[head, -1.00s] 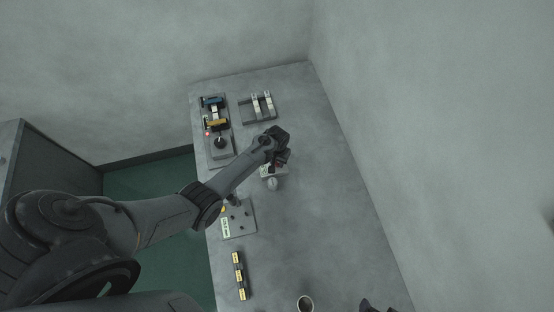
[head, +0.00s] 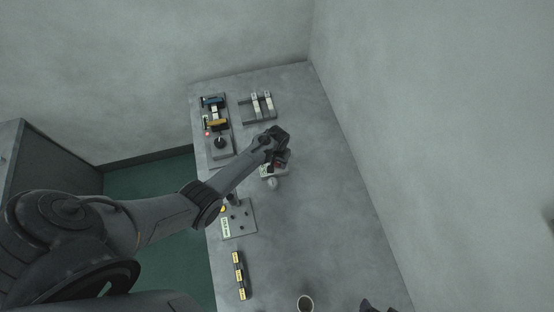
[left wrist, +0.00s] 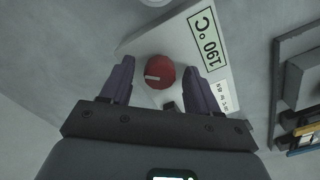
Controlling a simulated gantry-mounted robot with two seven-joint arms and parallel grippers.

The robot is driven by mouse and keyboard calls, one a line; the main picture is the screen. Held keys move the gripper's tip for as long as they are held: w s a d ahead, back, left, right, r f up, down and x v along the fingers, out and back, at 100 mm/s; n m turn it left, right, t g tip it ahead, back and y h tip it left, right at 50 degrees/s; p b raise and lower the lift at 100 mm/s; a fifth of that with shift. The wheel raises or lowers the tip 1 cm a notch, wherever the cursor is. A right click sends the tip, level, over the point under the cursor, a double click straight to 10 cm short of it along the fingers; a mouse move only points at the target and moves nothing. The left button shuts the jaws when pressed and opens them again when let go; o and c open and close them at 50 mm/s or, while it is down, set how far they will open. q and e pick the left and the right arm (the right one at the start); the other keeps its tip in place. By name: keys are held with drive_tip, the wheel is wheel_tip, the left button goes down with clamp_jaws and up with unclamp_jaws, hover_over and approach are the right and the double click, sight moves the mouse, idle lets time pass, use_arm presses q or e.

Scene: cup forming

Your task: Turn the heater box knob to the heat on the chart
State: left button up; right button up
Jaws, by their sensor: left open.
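The heater box (head: 266,171) is a small pale box on the grey table, partly hidden by my left gripper (head: 283,160) in the head view. In the left wrist view the box (left wrist: 186,43) carries a round red knob (left wrist: 163,66) with a pale pointer mark toward the picture's left. A green-framed plate on it, upside down here, reads 190 °C (left wrist: 204,40). My left gripper (left wrist: 161,84) is open, its two dark fingers on either side of the knob and apart from it in the picture. I cannot tell their height above it. No heat chart is clearly readable.
A grey plate with pegs and a pale green label (head: 240,218) lies nearer me. Racks (head: 258,107) stand at the back. The table's right side is clear.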

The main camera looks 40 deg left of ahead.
sight(276, 162)
use_arm(q)
drive_tip(key=shift+r, duration=0.1)
wheel_tip(276, 162, up, 11)
drive_tip(key=p, duration=0.1)
idle(0.5)
idle(0.3)
drive_tip(key=s+d+r+m+t+p, duration=0.1)
drive_tip(key=s+d+r, duration=0.3)
drive_tip(key=s+r, duration=0.6)
drive_tip(key=s+d+r+m+t+p, duration=0.2)
drive_tip(key=s+d+r+m+p, duration=0.2)
drive_tip(key=s+r, duration=0.6)
drive_tip(key=shift+s+d+t, duration=0.3)
drive_tip(key=shift+s+d, duration=0.5)
drive_tip(key=shift+s, duration=0.45)
